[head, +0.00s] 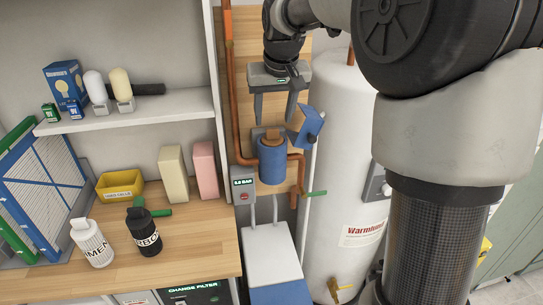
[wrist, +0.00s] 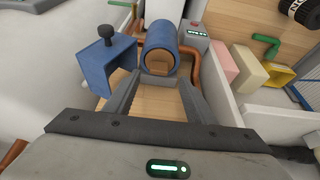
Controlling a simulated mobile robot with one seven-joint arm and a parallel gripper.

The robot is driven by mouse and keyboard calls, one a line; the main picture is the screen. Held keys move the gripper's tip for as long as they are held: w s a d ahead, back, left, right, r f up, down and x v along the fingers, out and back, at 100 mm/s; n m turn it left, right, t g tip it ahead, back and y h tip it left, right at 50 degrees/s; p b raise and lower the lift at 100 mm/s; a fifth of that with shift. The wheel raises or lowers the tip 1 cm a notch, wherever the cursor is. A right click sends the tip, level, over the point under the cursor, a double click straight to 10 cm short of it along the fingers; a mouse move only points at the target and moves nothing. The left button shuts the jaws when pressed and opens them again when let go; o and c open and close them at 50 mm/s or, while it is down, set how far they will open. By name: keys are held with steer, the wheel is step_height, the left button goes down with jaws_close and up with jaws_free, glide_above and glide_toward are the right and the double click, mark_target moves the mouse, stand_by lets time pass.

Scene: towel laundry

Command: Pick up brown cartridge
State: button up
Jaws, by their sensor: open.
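My gripper (head: 275,115) is open and empty, fingers pointing down just above the cylinder. In the wrist view the fingertips (wrist: 158,82) lie on either side of the cylinder's near rim, apparently apart from it. A cream block (head: 172,173) and a pink block (head: 205,169) stand on the counter.
A blue bracket with a dark knob (head: 306,127) is close to the right finger. A grey gauge box (head: 243,184) is left of the cylinder, and a white tank (head: 345,130) is right. The counter (head: 200,235) holds a yellow bin (head: 120,186) and two bottles.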

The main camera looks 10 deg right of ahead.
mark_target(272, 129)
steer(key=x, duration=0.4)
steer(key=shift+w+d+f, duration=0.15)
steer(key=shift+f, duration=0.2)
steer(key=shift+r, duration=0.1)
jaws_close()
